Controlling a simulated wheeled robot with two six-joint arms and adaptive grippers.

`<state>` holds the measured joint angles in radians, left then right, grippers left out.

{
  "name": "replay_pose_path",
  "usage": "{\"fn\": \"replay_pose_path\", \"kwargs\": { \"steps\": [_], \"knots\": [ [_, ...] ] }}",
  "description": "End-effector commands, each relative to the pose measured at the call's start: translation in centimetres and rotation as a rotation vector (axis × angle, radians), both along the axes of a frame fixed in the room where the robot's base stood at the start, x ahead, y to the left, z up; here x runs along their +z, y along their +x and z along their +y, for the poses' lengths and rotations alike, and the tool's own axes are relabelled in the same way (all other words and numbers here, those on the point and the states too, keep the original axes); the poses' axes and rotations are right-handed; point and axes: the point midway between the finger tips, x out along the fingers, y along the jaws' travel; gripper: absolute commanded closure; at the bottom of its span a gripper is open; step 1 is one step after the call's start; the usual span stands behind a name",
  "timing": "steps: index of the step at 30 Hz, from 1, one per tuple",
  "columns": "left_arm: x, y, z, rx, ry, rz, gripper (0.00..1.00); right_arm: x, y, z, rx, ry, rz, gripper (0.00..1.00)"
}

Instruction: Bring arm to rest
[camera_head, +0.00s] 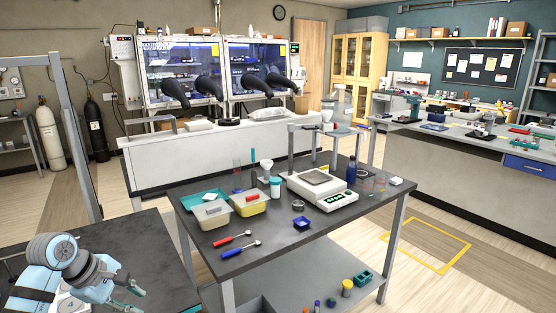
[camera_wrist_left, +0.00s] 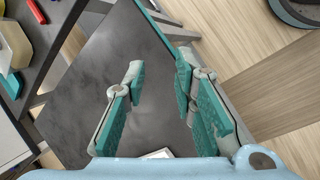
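My left gripper (camera_head: 133,297) is at the lower left of the head view, above the dark side table (camera_head: 130,238). In the left wrist view the same gripper (camera_wrist_left: 160,78) has its teal-padded fingers spread apart. Nothing is between them, and the dark tabletop (camera_wrist_left: 75,105) shows below. A small part of a white object (camera_wrist_left: 158,154) shows at the bottom edge there, mostly hidden by my gripper. My right gripper is not in either view.
The central bench (camera_head: 300,240) holds a balance (camera_head: 322,190), a beige tray (camera_head: 212,214), a yellow tray (camera_head: 249,204), a blue dish (camera_head: 302,223) and red (camera_head: 232,239) and blue (camera_head: 241,250) handled tools. Glove boxes (camera_head: 180,70) stand behind. Open floor lies right.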

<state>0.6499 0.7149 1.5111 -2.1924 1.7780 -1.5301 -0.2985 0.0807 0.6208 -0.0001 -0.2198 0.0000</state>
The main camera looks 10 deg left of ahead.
Motion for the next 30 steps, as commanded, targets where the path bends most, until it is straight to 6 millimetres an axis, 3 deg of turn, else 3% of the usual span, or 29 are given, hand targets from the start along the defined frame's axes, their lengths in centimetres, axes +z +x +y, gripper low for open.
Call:
{"fn": "replay_pose_path", "kwargs": {
  "steps": [8,11,13,15,16,19,22,23,27,30],
  "knots": [
    [-4.4,1.1,-7.6,0.139,-0.451,0.04,0.75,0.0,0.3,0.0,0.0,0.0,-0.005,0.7],
    [-6.7,1.5,-11.8,0.327,-0.801,0.118,0.75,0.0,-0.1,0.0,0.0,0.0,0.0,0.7],
    [-10.0,1.9,-14.3,0.693,-1.261,0.276,0.75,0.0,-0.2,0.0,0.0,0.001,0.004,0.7],
    [-14.8,1.8,-13.1,1.163,-1.667,0.446,0.75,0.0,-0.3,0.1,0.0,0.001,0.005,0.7],
    [-16.7,1.5,-12.2,1.318,-1.775,0.492,0.75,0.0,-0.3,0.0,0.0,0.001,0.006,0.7],
    [-23.2,-1.2,-9.6,1.767,-2.011,0.6,0.75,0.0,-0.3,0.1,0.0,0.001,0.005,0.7],
    [-29.4,-5.3,-7.6,2.163,-2.148,0.65,0.75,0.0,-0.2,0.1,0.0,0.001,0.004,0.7],
    [-31.2,-6.8,-7.2,-2.168,2.072,-0.627,0.75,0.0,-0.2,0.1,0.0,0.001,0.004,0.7],
    [-38.4,-14.6,-6.2,-2.025,1.63,-0.455,0.75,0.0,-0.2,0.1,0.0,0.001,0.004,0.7],
    [-42.7,-21.0,-6.4,-1.918,1.36,-0.33,0.75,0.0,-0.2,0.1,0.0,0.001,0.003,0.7]
  ]
}}
